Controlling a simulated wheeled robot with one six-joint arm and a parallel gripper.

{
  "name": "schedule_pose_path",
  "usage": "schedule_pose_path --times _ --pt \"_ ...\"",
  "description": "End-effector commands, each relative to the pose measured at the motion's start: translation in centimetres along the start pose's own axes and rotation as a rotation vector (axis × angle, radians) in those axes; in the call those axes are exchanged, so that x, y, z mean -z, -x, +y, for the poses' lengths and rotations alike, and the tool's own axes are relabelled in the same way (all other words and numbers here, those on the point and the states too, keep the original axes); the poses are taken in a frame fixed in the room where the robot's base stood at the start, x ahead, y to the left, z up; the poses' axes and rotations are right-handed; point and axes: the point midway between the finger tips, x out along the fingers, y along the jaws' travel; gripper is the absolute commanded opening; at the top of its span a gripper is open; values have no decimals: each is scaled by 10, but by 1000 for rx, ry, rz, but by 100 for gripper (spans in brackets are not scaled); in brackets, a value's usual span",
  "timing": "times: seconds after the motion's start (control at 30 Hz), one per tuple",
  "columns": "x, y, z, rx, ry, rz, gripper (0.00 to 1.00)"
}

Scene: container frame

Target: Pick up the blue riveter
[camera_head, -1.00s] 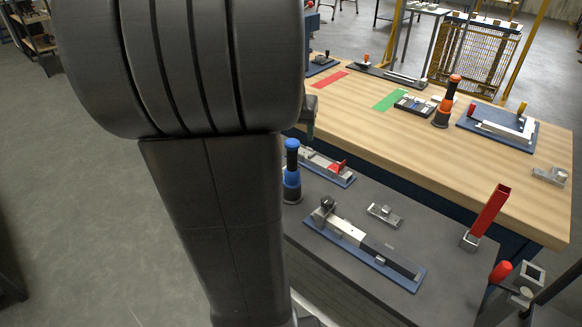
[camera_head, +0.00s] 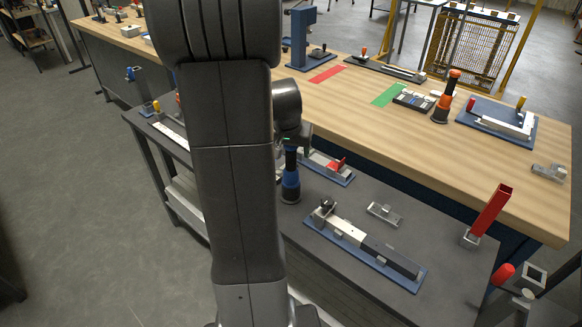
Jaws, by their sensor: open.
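The blue riveter (camera_head: 290,182) stands upright on the dark grey table, with a blue band and a black base. Its upper part is partly covered by my gripper (camera_head: 292,145), which is at the riveter's top, just right of my arm. The gripper's fingers are small and dark here. They look open, and I cannot tell whether they surround or touch the riveter.
A fixture with a red block (camera_head: 335,165) sits close behind the riveter. A long blue-based fixture (camera_head: 365,245) lies in front to the right. An orange riveter (camera_head: 446,100) stands on the wooden table (camera_head: 350,120). A red-handled tool (camera_head: 488,215) stands at right.

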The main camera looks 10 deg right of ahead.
Motion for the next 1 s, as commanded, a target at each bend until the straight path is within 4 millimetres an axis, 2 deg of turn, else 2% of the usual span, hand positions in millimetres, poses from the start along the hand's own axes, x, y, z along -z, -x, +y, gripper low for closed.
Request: schedule_pose_path --times 0.17,0.4,0.43,0.77,1.0 --pt "0 0 0 0 0 1 63" --pt "0 0 0 0 0 0 18" --pt "0 0 0 0 0 0 15" --pt "4 7 0 1 0 5 15" --pt "21 47 0 2 -1 9 15"
